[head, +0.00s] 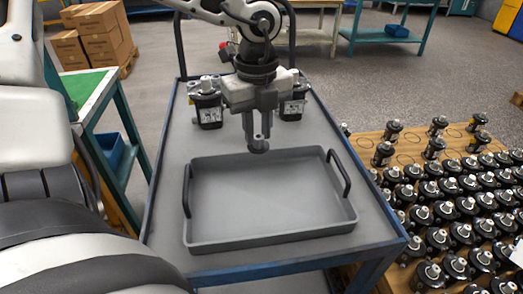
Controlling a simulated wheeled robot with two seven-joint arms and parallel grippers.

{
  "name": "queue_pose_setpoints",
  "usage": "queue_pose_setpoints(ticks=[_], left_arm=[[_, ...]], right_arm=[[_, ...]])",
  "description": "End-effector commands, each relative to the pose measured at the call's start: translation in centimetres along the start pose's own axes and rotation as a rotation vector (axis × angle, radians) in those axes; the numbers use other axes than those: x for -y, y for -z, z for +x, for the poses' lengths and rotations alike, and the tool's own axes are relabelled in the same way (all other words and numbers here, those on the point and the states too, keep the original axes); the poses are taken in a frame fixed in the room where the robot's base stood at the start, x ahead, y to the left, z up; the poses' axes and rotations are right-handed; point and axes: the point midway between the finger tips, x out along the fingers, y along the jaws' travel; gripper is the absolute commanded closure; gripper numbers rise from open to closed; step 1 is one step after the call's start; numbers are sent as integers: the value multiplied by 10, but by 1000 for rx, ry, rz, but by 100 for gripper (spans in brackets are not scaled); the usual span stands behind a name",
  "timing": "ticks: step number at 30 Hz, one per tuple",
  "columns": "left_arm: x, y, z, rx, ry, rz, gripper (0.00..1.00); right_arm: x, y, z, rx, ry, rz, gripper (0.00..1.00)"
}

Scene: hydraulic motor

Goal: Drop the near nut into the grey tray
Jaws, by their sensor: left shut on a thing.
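My left gripper (257,138) points down over the grey tray (270,239), above its far part. Its fingers are shut on a small dark piece, the nut (258,147), at the fingertips. The nut is small and mostly covered by the fingers. The tray is rectangular and shallow, with a black handle at each short side, and its floor looks empty. My right gripper is not in view.
The tray lies on a grey cart top (168,205) with a blue frame. Two black motors, one on the left (208,110) and one on the right (291,107), stand behind the tray, beside the gripper. A wooden pallet (361,151) with many motors stands right of the cart.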

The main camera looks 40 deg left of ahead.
Motion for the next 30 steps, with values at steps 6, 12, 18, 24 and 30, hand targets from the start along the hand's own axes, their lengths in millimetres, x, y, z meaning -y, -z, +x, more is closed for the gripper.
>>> queue_pose_setpoints(ticks=[6, 12, 18, 24, 30], left_arm=[[0, 0, 10, -1, 1, 1, 100], [0, 0, 10, 0, 1, 1, 70], [0, 0, 10, 0, 1, 1, 53], [0, 0, 7, 1, 1, 1, 53], [1, -1, -21, 4, 6, 0, 53]], right_arm=[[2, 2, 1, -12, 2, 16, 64], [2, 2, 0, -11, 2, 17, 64], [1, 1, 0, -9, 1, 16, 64], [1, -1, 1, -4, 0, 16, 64], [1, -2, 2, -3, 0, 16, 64]])
